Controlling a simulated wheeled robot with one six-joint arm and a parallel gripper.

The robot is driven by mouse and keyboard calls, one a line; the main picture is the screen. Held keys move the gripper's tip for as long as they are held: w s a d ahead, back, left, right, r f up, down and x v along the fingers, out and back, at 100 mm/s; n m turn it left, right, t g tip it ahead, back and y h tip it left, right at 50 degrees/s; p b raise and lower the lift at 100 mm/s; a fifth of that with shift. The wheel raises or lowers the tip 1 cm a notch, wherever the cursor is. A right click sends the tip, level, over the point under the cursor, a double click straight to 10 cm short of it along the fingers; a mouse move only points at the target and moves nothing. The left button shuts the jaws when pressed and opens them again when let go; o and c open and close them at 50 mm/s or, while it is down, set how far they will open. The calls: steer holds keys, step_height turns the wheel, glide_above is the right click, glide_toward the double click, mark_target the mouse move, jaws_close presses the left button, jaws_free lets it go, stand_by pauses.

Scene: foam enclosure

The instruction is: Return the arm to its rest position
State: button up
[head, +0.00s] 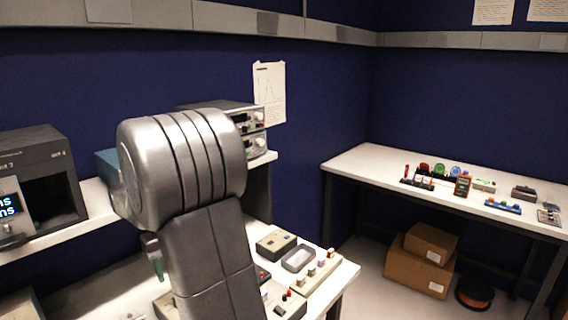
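My arm's large silver joint and grey link stand raised in the middle-left of the head view, close to the camera. They cover much of the bench behind them. A small grey part, which seems to be the edge of my gripper (151,244), shows at the left of the link. A small green piece (158,269) shows just below it. I cannot tell whether it is held. The fingers are mostly hidden behind the arm.
The near bench (345,275) carries a grey tray (298,258) and small boxes. A dark instrument (40,180) stands at left, and stacked instruments (255,130) behind the arm. The right table (350,160) holds several small parts. Cardboard boxes (415,270) and a spool (474,294) lie below.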

step_height(320, 180, down, 9)
steer(key=shift+s+r, duration=0.15)
steer(key=shift+n+p, duration=0.3)
steer(key=n, duration=0.4)
steer(key=n+p, duration=0.1)
steer(key=n, duration=0.3)
steer(key=shift+r+n, duration=0.1)
steer(key=shift+n, duration=0.2)
step_height(320, 180, up, 14)
steer(key=b, duration=0.1)
steer(key=shift+w+f, duration=0.2)
